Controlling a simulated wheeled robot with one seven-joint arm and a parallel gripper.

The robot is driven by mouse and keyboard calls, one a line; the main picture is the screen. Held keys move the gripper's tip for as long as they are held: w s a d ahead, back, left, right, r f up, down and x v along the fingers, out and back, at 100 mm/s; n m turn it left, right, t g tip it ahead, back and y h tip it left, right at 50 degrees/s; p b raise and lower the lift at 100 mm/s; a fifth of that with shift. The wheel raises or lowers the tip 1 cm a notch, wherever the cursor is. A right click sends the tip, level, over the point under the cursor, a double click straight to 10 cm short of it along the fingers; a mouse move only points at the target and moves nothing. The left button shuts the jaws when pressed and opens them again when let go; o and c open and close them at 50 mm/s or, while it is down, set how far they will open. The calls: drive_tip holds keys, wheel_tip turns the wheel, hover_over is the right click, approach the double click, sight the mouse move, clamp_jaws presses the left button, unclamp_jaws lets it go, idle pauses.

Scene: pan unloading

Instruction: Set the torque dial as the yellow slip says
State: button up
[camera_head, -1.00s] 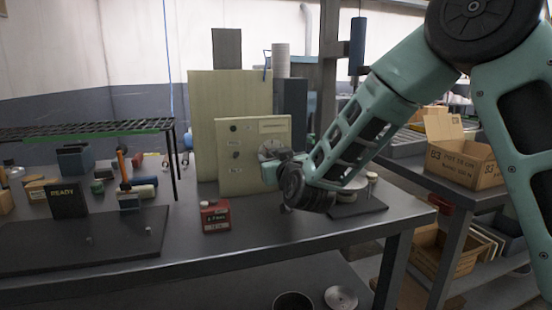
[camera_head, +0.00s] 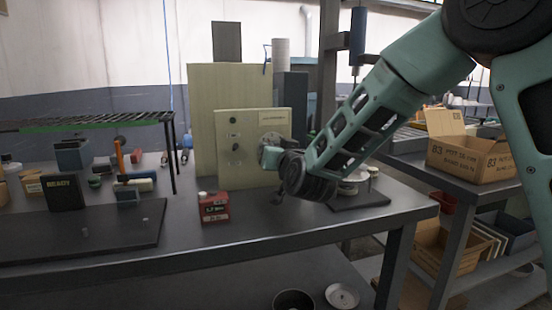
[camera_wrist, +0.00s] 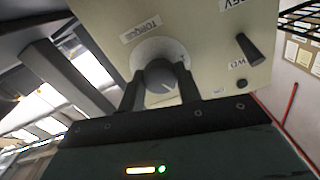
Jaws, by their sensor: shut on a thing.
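The pale control panel (camera_head: 233,174) stands upright on the bench in the head view. Its torque dial, a dark grey knob with a pale pointer line (camera_wrist: 160,76), sits on a round pale plate (camera_wrist: 143,50) beside a TORQUE label (camera_wrist: 141,28) in the wrist view, where the lettering appears upside down. My gripper (camera_wrist: 160,88) is shut on the dial, with one dark finger on each side. In the head view my gripper (camera_head: 268,157) is at the panel's right part and hides some of the dial. I cannot make out a yellow slip or its writing.
A dark lever (camera_wrist: 249,49) and a small dark button (camera_wrist: 241,84) are on the panel, near REV and FWD labels. A red box (camera_head: 214,208) stands on the bench in front of the panel. A black READY sign (camera_head: 63,192) stands at left.

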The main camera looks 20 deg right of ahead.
drive_tip(key=shift+f+m+b, duration=0.1)
drive_tip(key=shift+m+b, duration=6.2)
drive_tip(key=shift+m, duration=0.7)
drive_tip(key=shift+d, duration=0.1)
drive_tip(key=o, duration=1)
drive_tip(key=shift+c, duration=0.2)
drive_tip(key=shift+s, duration=0.1)
drive_tip(key=s+p, duration=0.1)
drive_tip(key=s, duration=1.6)
drive_tip(key=shift+s, duration=0.15)
